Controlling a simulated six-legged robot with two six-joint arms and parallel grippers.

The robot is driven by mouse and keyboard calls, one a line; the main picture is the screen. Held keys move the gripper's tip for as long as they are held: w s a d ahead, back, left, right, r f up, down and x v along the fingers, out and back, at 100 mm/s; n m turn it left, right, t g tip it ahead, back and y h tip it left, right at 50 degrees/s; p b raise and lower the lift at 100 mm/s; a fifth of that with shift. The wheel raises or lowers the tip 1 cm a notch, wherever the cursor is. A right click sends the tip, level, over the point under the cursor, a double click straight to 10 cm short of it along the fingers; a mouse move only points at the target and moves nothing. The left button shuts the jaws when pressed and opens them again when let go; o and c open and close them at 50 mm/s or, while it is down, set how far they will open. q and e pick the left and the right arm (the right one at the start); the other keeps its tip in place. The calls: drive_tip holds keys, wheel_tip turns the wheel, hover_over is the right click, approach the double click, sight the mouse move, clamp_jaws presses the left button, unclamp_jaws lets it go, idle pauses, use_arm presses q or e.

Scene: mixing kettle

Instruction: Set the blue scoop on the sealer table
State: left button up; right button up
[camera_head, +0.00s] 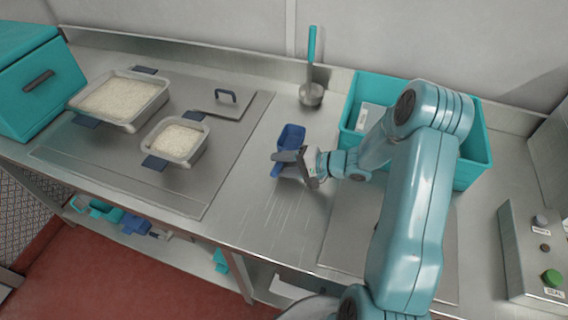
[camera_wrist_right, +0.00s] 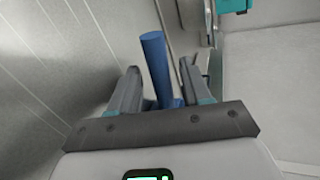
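The blue scoop (camera_head: 291,136) lies on the steel counter (camera_head: 240,215), left of the teal crate. My right gripper (camera_head: 283,164) is down at the scoop's handle, and its fingers partly cover the handle in the head view. In the right wrist view the blue handle (camera_wrist_right: 154,60) stands between the two fingers of my right gripper (camera_wrist_right: 157,82). The fingers are apart, with gaps showing beside the handle, so the gripper is open around it. My left gripper is not in view. I cannot tell for sure which surface is the sealer table.
A teal crate (camera_head: 483,130) stands behind my right arm. A ladle (camera_head: 311,75) stands in a small pot. Two trays of white grains (camera_head: 122,97) (camera_head: 176,142) and a lid (camera_head: 222,105) are at left. A control box with a green button (camera_head: 530,250) is at right.

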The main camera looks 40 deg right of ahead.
drive_tip(key=shift+r, duration=0.1)
drive_tip(key=shift+s+d+r, duration=0.1)
drive_tip(key=shift+s+r, duration=0.05)
drive_tip(key=v, duration=1.1)
drive_tip(key=shift+s+d+r, duration=0.15)
drive_tip(key=shift+s, duration=0.15)
drive_tip(key=shift+s, duration=0.1)
